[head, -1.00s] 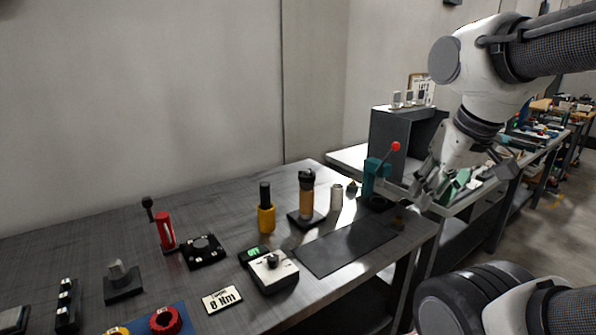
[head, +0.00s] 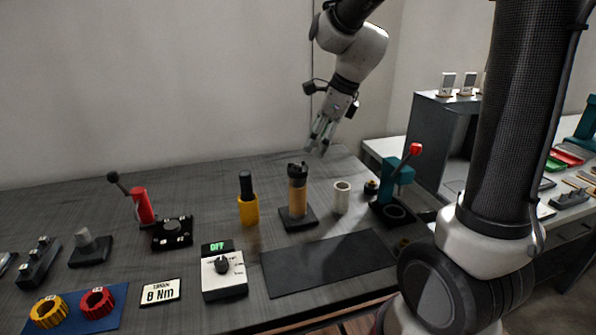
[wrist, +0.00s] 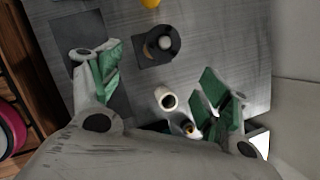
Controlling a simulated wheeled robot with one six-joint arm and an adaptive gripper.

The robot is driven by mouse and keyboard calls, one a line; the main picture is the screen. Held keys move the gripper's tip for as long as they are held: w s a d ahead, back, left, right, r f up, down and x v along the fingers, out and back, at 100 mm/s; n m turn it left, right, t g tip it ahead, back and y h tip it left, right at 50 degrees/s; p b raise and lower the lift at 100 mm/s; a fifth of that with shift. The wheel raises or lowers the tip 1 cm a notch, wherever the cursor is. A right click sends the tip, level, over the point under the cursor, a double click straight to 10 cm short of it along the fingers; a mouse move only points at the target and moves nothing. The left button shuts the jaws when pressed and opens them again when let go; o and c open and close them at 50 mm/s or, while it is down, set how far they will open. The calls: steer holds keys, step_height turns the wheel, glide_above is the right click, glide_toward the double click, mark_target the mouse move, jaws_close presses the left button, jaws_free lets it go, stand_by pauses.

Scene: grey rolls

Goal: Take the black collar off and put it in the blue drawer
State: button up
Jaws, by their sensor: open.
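A tan post (head: 297,201) stands upright on a black square base (head: 298,222) on the grey bench, with a black collar (head: 297,169) around its top. The wrist view shows the post from above, with the dark collar (wrist: 154,43) and base (wrist: 143,58). My gripper (head: 321,140) is open and empty, above and behind the post, apart from it. In the wrist view my gripper's green-padded fingers (wrist: 161,88) are spread wide, with a white hollow cylinder (wrist: 167,98) below between them. I cannot make out a blue drawer in either view.
A teal press (head: 393,180) with a red-knobbed lever stands right of the white cylinder. A yellow-and-black tool (head: 248,205) stands left of the post. A dark mat (head: 328,263) lies bare in front. A control box (head: 223,275) reads OFF. A grey cabinet (head: 440,135) stands at right.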

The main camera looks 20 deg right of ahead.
steer(key=w+a+f, duration=0.1)
steer(key=f, duration=0.1)
steer(key=w+a+f+m, duration=0.1)
steer(key=f, duration=0.2)
steer(key=w+a+f+m, duration=0.1)
steer(key=f, duration=0.2)
steer(key=shift+w+a+f, duration=0.1)
steer(key=shift+a+f, duration=0.1)
steer(key=shift+a, duration=0.2)
steer(key=c, duration=1.3)
step_height(320, 180, up, 10)
steer(key=shift+r, duration=0.1)
glide_above(300, 164)
steer(key=shift+f, duration=2.15)
